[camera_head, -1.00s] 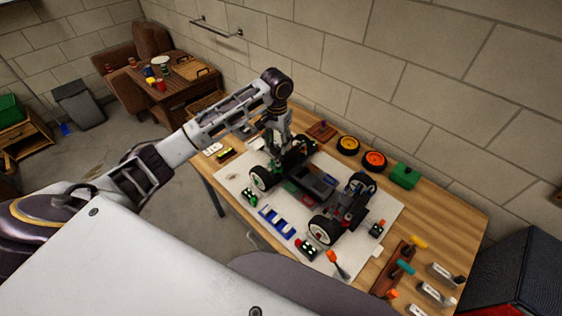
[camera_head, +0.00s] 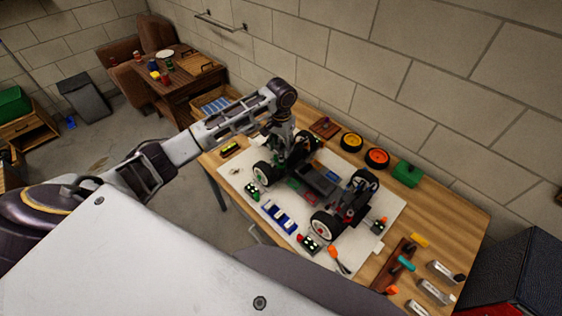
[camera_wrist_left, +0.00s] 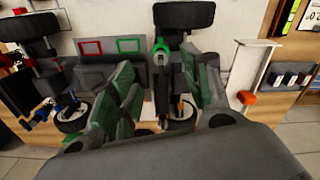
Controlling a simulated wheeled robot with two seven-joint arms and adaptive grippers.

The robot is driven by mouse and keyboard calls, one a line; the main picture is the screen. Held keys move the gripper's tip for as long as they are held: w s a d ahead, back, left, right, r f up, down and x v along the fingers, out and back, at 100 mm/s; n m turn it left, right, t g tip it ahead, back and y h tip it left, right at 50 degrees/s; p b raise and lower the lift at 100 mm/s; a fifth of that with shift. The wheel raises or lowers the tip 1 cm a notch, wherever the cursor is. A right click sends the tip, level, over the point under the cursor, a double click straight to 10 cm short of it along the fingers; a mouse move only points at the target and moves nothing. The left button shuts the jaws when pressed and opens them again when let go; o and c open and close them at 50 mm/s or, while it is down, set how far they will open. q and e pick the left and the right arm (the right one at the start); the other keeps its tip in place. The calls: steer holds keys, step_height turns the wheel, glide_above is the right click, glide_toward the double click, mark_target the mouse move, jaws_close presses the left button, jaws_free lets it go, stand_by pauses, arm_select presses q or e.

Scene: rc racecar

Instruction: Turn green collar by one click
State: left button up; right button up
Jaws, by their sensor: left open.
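The RC car (camera_head: 315,182) rests on a white mat (camera_head: 385,215) on the wooden workbench. My left gripper (camera_head: 283,152) is over the car's far-left end, its fingers pointing down by the wheels. In the left wrist view, my left gripper (camera_wrist_left: 160,78) is open, its two fingers reflecting green on either side of a shock absorber. A green collar (camera_wrist_left: 160,47) shows on that shock, between the fingers and a little beyond their tips. The fingers look apart from it, though exact contact cannot be told. In the head view the collar is hidden by the gripper. My right gripper is not in view.
Orange-rimmed wheels (camera_head: 377,158) and a green box (camera_head: 407,173) stand along the wall side. A blue holder (camera_head: 279,217) and an orange-handled tool (camera_head: 336,258) lie along the mat's near side. A tool rack (camera_head: 400,264) is at the right.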

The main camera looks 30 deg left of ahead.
mark_target(281, 164)
arm_select(q)
steer(key=shift+f+p, duration=0.55)
steer(key=shift+f, duration=4.15)
steer(key=c, duration=1)
